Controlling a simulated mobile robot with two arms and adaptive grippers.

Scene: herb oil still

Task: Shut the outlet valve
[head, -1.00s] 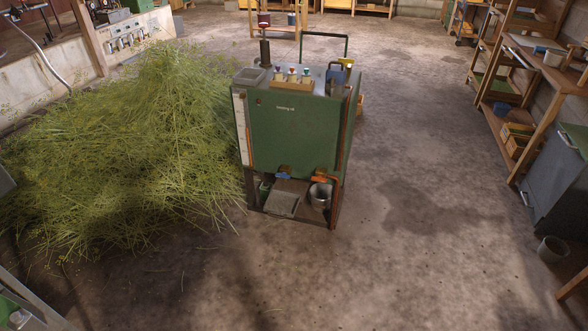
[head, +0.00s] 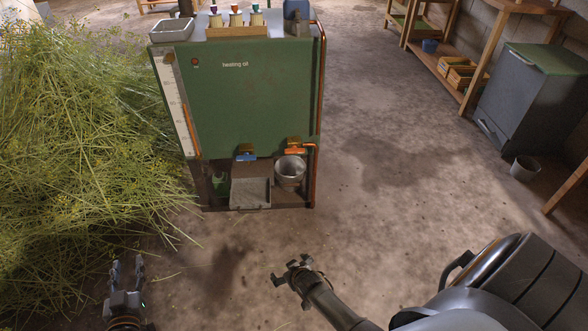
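A green heating oil tank (head: 245,95) stands upright ahead in the head view. Low on its front are two valves: a blue-handled one (head: 246,153) at the left and an orange-handled one (head: 295,147) at the right, joined to an orange pipe. I cannot tell from their looks which is the outlet valve, or how far either is turned. My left gripper (head: 127,267) is open and empty at the lower left, well short of the tank. My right gripper (head: 291,268) looks open and empty, below and in front of the valves, touching neither.
A metal bucket (head: 290,172) stands under the orange valve, beside a grey tray (head: 250,193). A large heap of cut herbs (head: 75,150) lies left of the tank. Bare floor lies to the right, before shelves (head: 480,55) and a grey cabinet (head: 530,105).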

